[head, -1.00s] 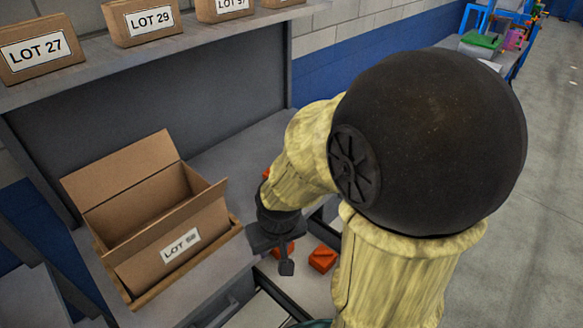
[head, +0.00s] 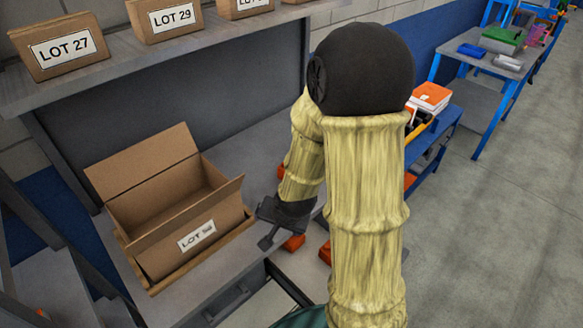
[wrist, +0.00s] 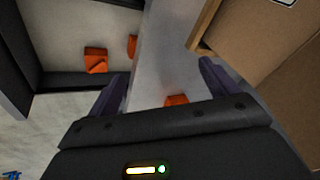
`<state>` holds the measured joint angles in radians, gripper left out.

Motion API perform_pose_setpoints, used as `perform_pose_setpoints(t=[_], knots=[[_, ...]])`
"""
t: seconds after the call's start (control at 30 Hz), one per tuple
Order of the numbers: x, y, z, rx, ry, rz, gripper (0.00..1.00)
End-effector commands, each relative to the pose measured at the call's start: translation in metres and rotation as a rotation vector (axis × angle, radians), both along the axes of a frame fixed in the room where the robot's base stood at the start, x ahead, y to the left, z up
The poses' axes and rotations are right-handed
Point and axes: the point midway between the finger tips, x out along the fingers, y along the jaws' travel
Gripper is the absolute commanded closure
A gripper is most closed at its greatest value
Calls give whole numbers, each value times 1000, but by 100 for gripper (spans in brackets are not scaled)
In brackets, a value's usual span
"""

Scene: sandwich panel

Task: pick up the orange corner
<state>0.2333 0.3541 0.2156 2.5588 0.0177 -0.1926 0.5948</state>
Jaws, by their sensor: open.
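Several orange corners are in view. In the head view one (head: 294,243) shows just right of my gripper and another (head: 324,253) is partly hidden by my arm. A bit of orange (head: 281,172) shows on the bench behind my forearm. In the wrist view one orange corner (wrist: 176,101) lies on the grey surface between the fingers, partly hidden by my gripper's body. Two more, a left one (wrist: 95,61) and a right one (wrist: 132,46), lie in a pale-bottomed, dark-edged area at left. My gripper (head: 267,226) is open and empty, above the bench's front edge.
An open cardboard box (head: 190,230) marked LOT stands on the bench close left of my gripper; its corner also shows in the wrist view (wrist: 255,45). Labelled boxes (head: 62,48) line the shelf above. A blue table (head: 490,60) stands far right. The right floor is clear.

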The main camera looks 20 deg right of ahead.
Motion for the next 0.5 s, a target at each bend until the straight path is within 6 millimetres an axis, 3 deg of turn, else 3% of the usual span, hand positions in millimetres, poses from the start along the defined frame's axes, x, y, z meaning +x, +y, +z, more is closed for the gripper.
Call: perform_pose_setpoints(t=[0.27,0.5], knots=[[39,-1,-19,393,-135,-548,14],[63,-10,-18,828,-253,-1054,14]])
